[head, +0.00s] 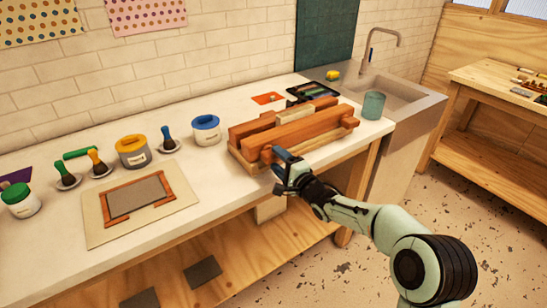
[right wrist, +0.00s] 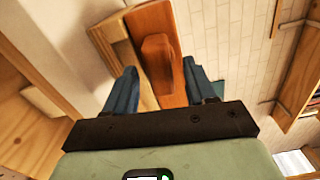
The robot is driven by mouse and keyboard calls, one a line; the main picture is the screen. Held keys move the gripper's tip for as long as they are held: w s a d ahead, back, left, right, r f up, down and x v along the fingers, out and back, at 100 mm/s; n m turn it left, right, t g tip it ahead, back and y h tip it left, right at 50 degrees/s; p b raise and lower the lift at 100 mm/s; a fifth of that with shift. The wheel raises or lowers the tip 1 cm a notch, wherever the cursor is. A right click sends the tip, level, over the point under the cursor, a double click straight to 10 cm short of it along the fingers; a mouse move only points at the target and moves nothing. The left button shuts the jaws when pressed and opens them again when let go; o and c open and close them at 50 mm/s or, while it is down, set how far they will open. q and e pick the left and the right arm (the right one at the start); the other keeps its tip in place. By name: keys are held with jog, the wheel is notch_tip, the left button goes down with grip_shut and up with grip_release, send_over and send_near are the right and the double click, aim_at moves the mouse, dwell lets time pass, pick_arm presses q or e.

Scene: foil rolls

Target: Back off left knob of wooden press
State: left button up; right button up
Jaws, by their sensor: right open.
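The wooden press (head: 300,129), with reddish-brown beams on a paler base, stands near the front edge of the white worktop. Its left knob (head: 266,153) is at the left end of the front beam. My right gripper (head: 284,163) is at that knob, just in front of the press. In the right wrist view the left knob (right wrist: 158,58) shows between the two blue fingers of the open gripper (right wrist: 159,80), with gaps at both sides. Contact cannot be made out. My left gripper is not in view.
A glass jar (head: 373,105) stands just right of the press, before the sink (head: 400,93). A blue-lidded tub (head: 206,130) is to its left. A board with a framed grey panel (head: 137,196) lies farther left. Bare worktop lies between board and press.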

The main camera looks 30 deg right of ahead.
jog(key=shift+w+a, duration=0.2)
jog(key=shift+w, duration=1.2)
jog(key=shift+c, duration=0.3)
jog(key=c, duration=0.8)
